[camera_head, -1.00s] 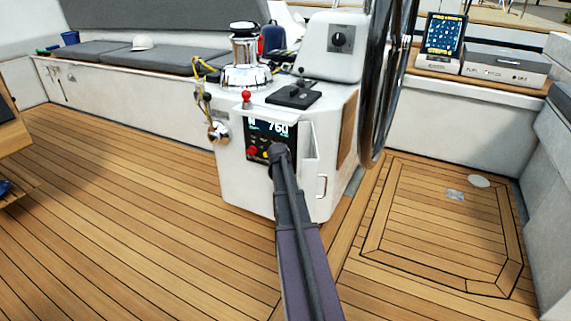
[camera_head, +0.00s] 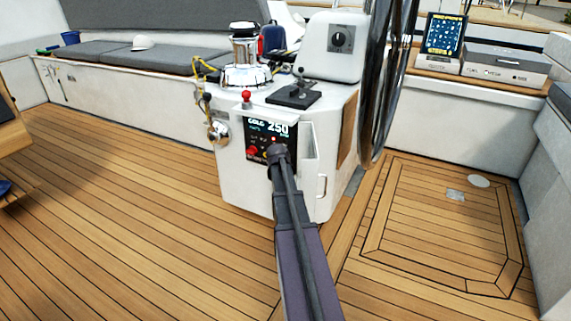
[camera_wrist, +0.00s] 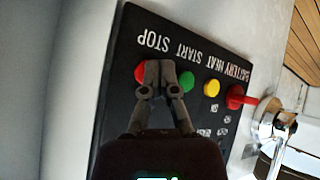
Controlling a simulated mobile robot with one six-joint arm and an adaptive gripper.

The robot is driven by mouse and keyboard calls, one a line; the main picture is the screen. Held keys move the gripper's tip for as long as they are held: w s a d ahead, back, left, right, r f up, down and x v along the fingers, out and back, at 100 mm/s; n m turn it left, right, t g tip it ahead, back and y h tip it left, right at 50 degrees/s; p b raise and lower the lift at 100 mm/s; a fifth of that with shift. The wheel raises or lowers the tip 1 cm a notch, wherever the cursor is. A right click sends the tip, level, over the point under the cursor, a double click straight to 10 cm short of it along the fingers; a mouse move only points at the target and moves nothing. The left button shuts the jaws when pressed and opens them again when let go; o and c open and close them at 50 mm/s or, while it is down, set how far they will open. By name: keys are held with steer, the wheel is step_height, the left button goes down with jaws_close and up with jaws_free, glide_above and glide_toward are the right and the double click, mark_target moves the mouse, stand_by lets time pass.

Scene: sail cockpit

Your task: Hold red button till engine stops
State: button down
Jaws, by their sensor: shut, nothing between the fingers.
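The black engine panel (camera_wrist: 118,105) fills the middle of the wrist view, its labels upside down: STOP, START, HEAT, BATTERY. The red button (camera_wrist: 140,72) sits under STOP, partly covered by my gripper (camera_wrist: 160,68). My gripper is shut and empty, its fingertips at the button's edge; I cannot tell how far it is pressed. The green button (camera_wrist: 186,80) is just right of the fingers. In the head view the panel's display (camera_head: 268,128) reads COLD and 250. There my wrist hides the STOP button and the fingertips.
A yellow button (camera_wrist: 211,88) and a red battery switch (camera_wrist: 235,97) lie farther right on the panel. A steering wheel (camera_head: 378,90) stands right. The teak floor (camera_head: 130,210) is clear.

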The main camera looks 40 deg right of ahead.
steer(key=shift+s+a, duration=0.2)
steer(key=shift+a, duration=0.3)
steer(key=a, duration=0.1)
steer(key=s+a, duration=0.1)
steer(key=a, duration=0.1)
steer(key=s+a, duration=0.1)
steer(key=shift+a, duration=0.3)
stand_by(0.4)
steer(key=shift+w, duration=0.15)
stand_by(0.3)
steer(key=shift+a, duration=0.1)
